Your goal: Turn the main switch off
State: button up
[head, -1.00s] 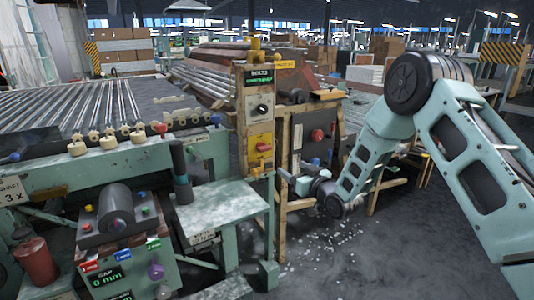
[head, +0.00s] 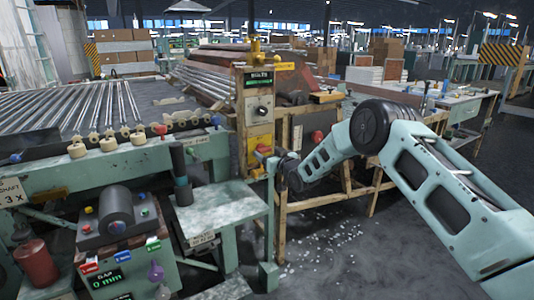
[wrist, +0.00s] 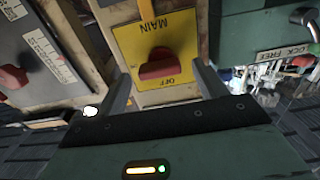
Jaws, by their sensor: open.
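The main switch is a red knob (wrist: 157,66) on a yellow plate (wrist: 182,38) marked MAIN and OFF in the wrist view. In the head view the yellow plate (head: 259,136) is on the front of the upright control post, with the red knob (head: 264,148) low on it. My gripper (wrist: 164,82) is open, and its two fingers appear on either side of the knob in the wrist view. No contact with the knob shows. In the head view my gripper (head: 272,161) is just right of the plate and partly hides it. I cannot tell the knob's setting.
Above the plate is a black selector dial (head: 261,111) under a green display. Left of the post are a small table (head: 222,207) and the roller bed (head: 80,105). Right of it, another red knob (head: 318,137) sits on a grey panel. The floor at right is open.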

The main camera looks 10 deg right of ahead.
jog(key=shift+w+a, duration=0.2)
jog(key=shift+w, duration=0.45)
jog(key=c, duration=1)
